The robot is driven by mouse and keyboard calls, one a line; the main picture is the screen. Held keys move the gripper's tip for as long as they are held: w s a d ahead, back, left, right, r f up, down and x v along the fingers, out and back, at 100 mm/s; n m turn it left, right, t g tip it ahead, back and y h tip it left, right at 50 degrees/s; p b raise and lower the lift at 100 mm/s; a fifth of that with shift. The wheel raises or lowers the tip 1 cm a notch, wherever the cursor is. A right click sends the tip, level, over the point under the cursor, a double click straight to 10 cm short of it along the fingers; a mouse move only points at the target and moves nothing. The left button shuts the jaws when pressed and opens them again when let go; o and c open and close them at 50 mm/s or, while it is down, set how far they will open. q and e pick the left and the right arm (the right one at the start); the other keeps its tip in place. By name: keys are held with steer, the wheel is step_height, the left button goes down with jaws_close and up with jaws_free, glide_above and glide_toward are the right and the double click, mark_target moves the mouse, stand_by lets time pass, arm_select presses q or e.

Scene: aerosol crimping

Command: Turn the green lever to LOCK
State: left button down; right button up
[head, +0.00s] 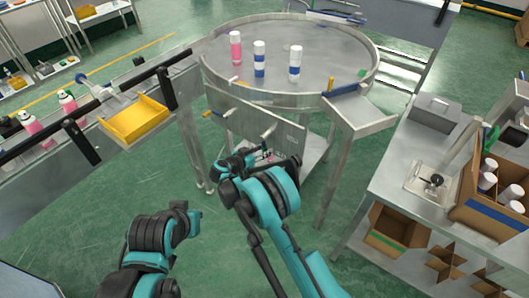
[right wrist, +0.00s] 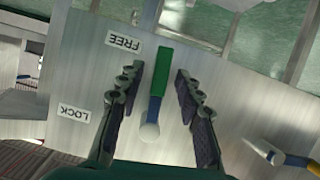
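A FREE label (right wrist: 124,39) is close to the green end, and a LOCK label (right wrist: 73,112) is to the left; both appear upside down. My right gripper (right wrist: 157,76) is open, with one finger on each side of the lever and visible gaps between. In the head view my right gripper (head: 258,158) is at the panel below the round table; the lever is hidden there. My left gripper's fingers cannot be made out.
The round metal table (head: 315,85) carries a pink can (head: 235,47) and two white-and-blue cans (head: 259,58). A yellow-and-blue handle (right wrist: 285,155) sticks out right of the lever. A yellow tray (head: 135,118) is at left; a bench with a cardboard box (head: 480,215) is at right.

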steer(key=shift+x, duration=0.8)
jaws_close()
steer(key=shift+d, duration=0.1)
